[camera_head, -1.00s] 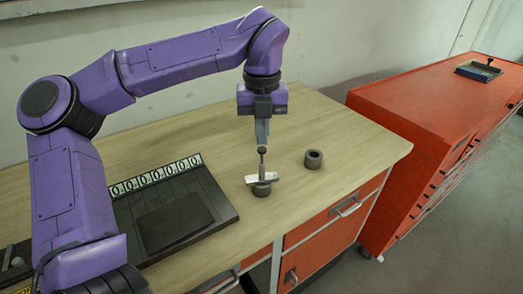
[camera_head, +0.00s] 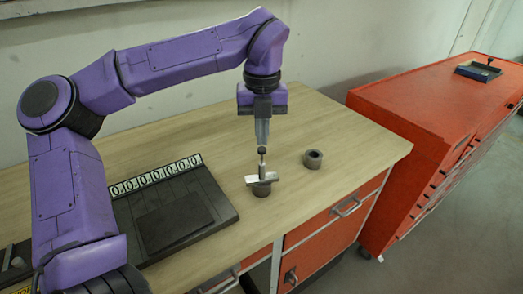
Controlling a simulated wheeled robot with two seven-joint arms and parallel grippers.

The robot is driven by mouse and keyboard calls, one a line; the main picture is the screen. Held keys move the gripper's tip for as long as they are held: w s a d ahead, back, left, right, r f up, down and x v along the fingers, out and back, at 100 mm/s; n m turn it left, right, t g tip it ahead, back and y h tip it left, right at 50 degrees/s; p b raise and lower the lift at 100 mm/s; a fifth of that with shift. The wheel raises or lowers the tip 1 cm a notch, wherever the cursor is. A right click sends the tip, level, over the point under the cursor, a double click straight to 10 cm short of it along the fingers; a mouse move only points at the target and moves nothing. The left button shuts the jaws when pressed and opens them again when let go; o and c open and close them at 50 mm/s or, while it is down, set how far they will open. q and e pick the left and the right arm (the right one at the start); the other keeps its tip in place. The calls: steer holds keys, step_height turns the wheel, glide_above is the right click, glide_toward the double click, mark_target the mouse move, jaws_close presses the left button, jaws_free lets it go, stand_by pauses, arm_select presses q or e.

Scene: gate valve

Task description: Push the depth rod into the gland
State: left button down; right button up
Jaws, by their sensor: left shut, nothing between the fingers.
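The depth rod (camera_head: 262,162) stands upright with a dark ball on top and a light flat crosspiece (camera_head: 263,177) lower down. Its lower end is at the dark round gland (camera_head: 262,190) on the bench; how deep it sits is hidden by the crosspiece. My left gripper (camera_head: 262,145) is shut and empty, pointing straight down, with its fingertips at the ball on top of the rod. Whether they press on it I cannot tell exactly. My right gripper is not in view.
A second dark hollow ring (camera_head: 313,159) stands on the wooden bench (camera_head: 350,135) to the right. A dark tray-like board (camera_head: 172,215) with a number strip lies to the left. An orange cabinet (camera_head: 430,125) stands at the right, with a small dark tray (camera_head: 479,71) on top.

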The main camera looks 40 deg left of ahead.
mark_target(262, 149)
arm_select(q)
steer(key=shift+f+b, duration=1.7)
steer(key=shift+f, duration=0.3)
stand_by(0.9)
steer(key=shift+r+p, duration=2.5)
steer(key=shift+r, duration=0.6)
